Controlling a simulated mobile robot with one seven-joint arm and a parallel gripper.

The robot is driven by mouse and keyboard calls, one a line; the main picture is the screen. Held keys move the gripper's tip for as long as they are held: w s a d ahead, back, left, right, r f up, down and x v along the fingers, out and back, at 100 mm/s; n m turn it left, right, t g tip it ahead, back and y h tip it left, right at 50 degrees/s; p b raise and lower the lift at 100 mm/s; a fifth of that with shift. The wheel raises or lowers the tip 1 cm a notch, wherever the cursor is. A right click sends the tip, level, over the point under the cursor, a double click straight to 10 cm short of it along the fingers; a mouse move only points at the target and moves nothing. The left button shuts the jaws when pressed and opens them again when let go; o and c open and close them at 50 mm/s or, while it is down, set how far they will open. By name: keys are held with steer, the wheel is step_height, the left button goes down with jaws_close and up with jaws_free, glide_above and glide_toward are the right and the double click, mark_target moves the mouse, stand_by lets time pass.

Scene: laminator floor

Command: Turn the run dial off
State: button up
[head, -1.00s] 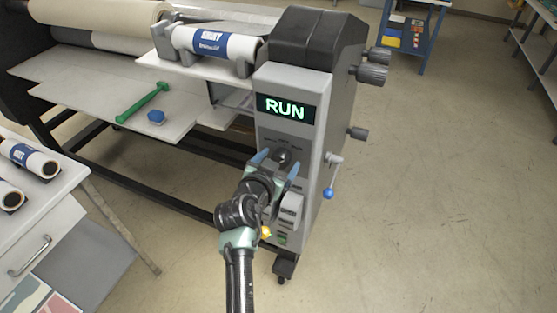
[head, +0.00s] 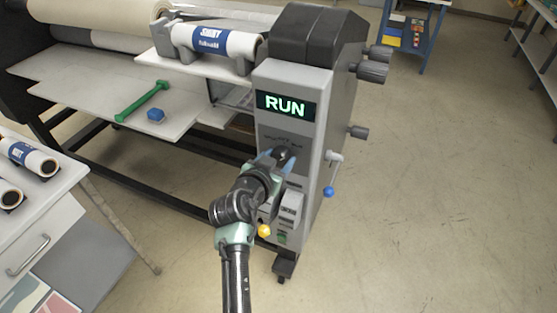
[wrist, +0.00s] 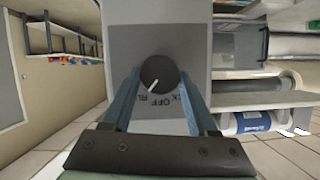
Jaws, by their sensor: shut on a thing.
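The run dial (head: 283,153) is a round black knob on the grey front panel of the laminator, below a display (head: 286,106) lit with RUN in green. In the wrist view, the dial (wrist: 160,73) sits between my two blue fingers, with its white mark pointing down and left toward the partly hidden RUN lettering. The OFF label lies just below the knob there. My gripper (head: 278,159) is at the panel, shut on the dial, and hides part of it in the head view.
A lever with a blue ball (head: 329,191) sticks out right of the panel. A yellow knob (head: 264,231) and a pale box (head: 289,207) are below the dial. A green tool (head: 142,102) and blue block (head: 156,115) lie on the feed table. Floor at right is clear.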

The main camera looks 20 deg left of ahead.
steer(key=shift+a+f+n+h+b, duration=0.1)
steer(key=shift+a+n+h+b, duration=0.1)
steer(key=shift+n+h+b, duration=0.95)
steer(key=shift+a+f+n+h+b, duration=0.15)
steer(key=shift+n+h+b, duration=0.5)
steer(key=shift+n+b, duration=0.95)
steer(key=shift+r, duration=0.15)
steer(key=o, duration=1.4)
steer(key=shift+s, duration=0.1)
steer(key=b+v, duration=0.3)
steer(key=v, duration=0.9)
steer(key=shift+s+a, duration=0.2)
steer(key=shift+s, duration=0.2)
